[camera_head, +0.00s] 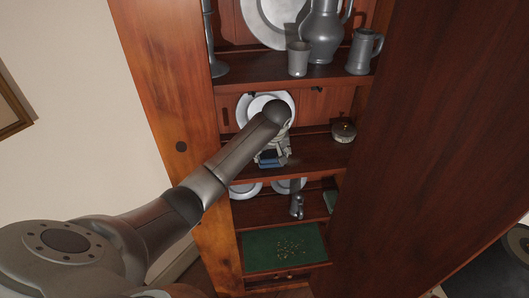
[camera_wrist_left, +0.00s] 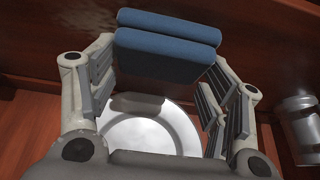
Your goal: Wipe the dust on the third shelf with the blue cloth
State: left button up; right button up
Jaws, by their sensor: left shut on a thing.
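My left gripper (camera_head: 272,157) reaches into the wooden shelf unit, at the shelf (camera_head: 310,154) below the one with the jug. It is shut on the folded blue cloth (camera_head: 268,161). In the left wrist view the cloth (camera_wrist_left: 168,45) lies between the fingertips (camera_wrist_left: 165,58). The cloth is at shelf height near the front edge; I cannot tell whether it touches the board. I cannot make out dust on this shelf, and my arm and gripper hide part of it. My right gripper is not in view.
A pewter plate (camera_head: 246,106) stands behind my gripper, and a lidded pot (camera_head: 343,131) sits to its right. The shelf above holds a jug (camera_head: 322,38), cup (camera_head: 298,59) and mug (camera_head: 363,52). Plates (camera_head: 243,190) and a green panel with golden specks (camera_head: 262,251) are below.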

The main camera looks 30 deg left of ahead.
pick_arm(q)
jog(key=shift+w+d, duration=0.85)
jog(key=shift+d, duration=0.25)
jog(key=shift+w+d, duration=0.85)
jog(key=shift+d, duration=0.2)
jog(key=shift+w+d, duration=0.6)
jog(key=shift+w+d+b, duration=0.7)
jog(key=shift+w+d, duration=0.45)
jog(key=shift+d, duration=0.2)
jog(key=shift+a+p, duration=0.1)
jog(key=shift+p, duration=0.4)
jog(key=shift+s+a+f, duration=0.1)
jog(key=shift+s+a, duration=0.6)
jog(key=shift+a, duration=0.05)
jog(key=shift+s+a, duration=1.25)
jog(key=shift+a, duration=0.15)
jog(key=shift+s+a+r, duration=0.1)
jog(key=shift+s+a, duration=0.7)
jog(key=shift+a, duration=0.2)
jog(key=shift+s+a+r, duration=0.1)
jog(key=shift+s+a, duration=0.7)
jog(key=shift+a, duration=0.2)
jog(key=shift+s+a+f, duration=0.15)
jog(key=shift+s+a, duration=1)
jog(key=shift+a, duration=0.15)
